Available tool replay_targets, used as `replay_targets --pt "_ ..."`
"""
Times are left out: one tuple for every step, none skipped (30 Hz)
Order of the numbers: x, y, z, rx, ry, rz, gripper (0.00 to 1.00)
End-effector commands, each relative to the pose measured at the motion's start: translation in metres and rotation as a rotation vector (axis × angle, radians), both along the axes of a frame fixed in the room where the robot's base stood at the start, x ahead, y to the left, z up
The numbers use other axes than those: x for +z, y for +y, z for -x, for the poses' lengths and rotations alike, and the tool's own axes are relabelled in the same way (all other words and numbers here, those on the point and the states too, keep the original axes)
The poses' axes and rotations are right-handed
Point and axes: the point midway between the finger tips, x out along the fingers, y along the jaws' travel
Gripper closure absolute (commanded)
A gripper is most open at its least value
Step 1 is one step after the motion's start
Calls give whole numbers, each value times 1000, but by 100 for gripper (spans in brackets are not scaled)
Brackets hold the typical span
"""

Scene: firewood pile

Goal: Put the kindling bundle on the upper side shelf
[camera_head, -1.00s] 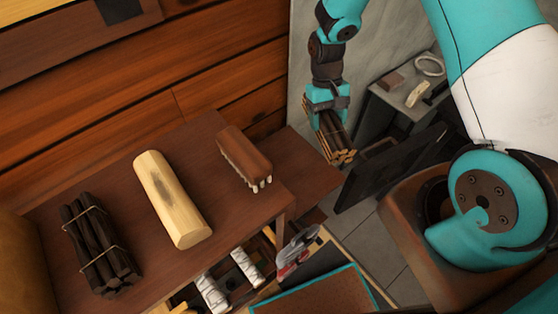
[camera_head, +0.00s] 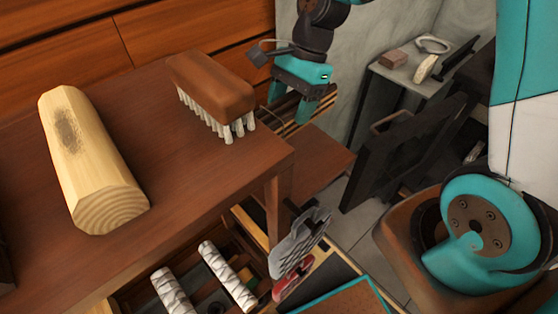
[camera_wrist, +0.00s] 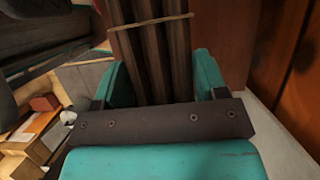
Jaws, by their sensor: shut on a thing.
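My gripper (camera_head: 303,88) is shut on the kindling bundle (camera_head: 296,122), a tied bunch of thin brown sticks with pale ends. The bundle hangs just beyond the table's right end, above a brown side shelf (camera_head: 318,160); no contact with that shelf can be made out. In the wrist view, the bundle (camera_wrist: 150,50) lies between the teal fingers, with a tan tie around it. The side shelf sits lower than the tabletop and is partly hidden by the table corner. I cannot tell whether it is the upper one.
The table (camera_head: 190,185) holds a pale log (camera_head: 95,160) and a brown brush (camera_head: 212,85) close to the gripper. An open drawer below holds white rolls (camera_head: 228,275). A grey shelf (camera_head: 395,75) with small items and a black frame (camera_head: 400,150) stand at right.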

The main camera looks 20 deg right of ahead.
Motion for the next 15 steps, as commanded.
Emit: replay_targets --pt "-3 1 1 -15 -4 0 67" --pt "-4 2 1 -23 -2 -1 67" --pt "-7 2 1 -31 -1 0 67" --pt "-11 2 2 -35 1 -1 67" --pt "-16 2 2 -37 3 0 67" --pt "-24 2 3 -38 4 -1 67" --pt "-30 2 3 -39 6 0 67" --pt "-37 3 3 -38 6 -1 67" --pt "-44 2 3 -37 5 0 67" --pt "-49 2 2 -38 4 -1 67" --pt "-53 2 2 -38 3 0 67" --pt "-58 2 2 -38 3 0 67" --pt "-60 2 2 -37 1 0 67" --pt "-62 2 2 -37 0 0 67" --pt "-65 2 2 -37 0 0 67"
